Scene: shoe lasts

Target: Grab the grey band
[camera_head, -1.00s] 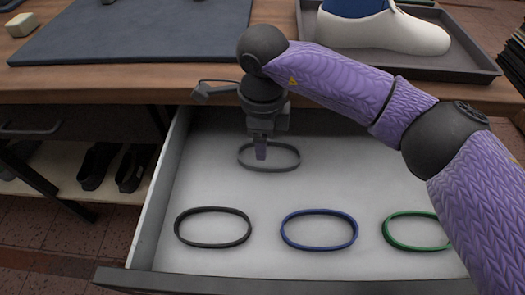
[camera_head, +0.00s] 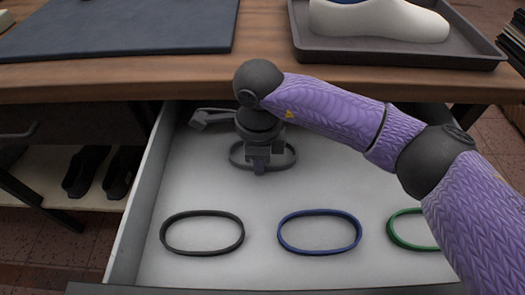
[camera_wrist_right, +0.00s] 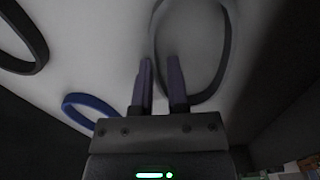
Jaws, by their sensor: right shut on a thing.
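The grey band (camera_head: 290,157) is an oval ring at the back of the open drawer, partly hidden behind my right gripper (camera_head: 259,168). That gripper points down at the band's near side and is shut on it. In the right wrist view, the grey band (camera_wrist_right: 228,52) passes between the two fingers of the right gripper (camera_wrist_right: 160,68). The band appears to be still at the drawer floor. My left gripper is not in view.
A dark, nearly black band (camera_head: 165,232), a blue band (camera_head: 281,236) and a green band (camera_head: 393,233) lie in the drawer's front row. The wooden tabletop (camera_head: 262,78) overhangs the drawer's back. A grey tray (camera_head: 400,55) holds a white shoe last (camera_head: 385,22).

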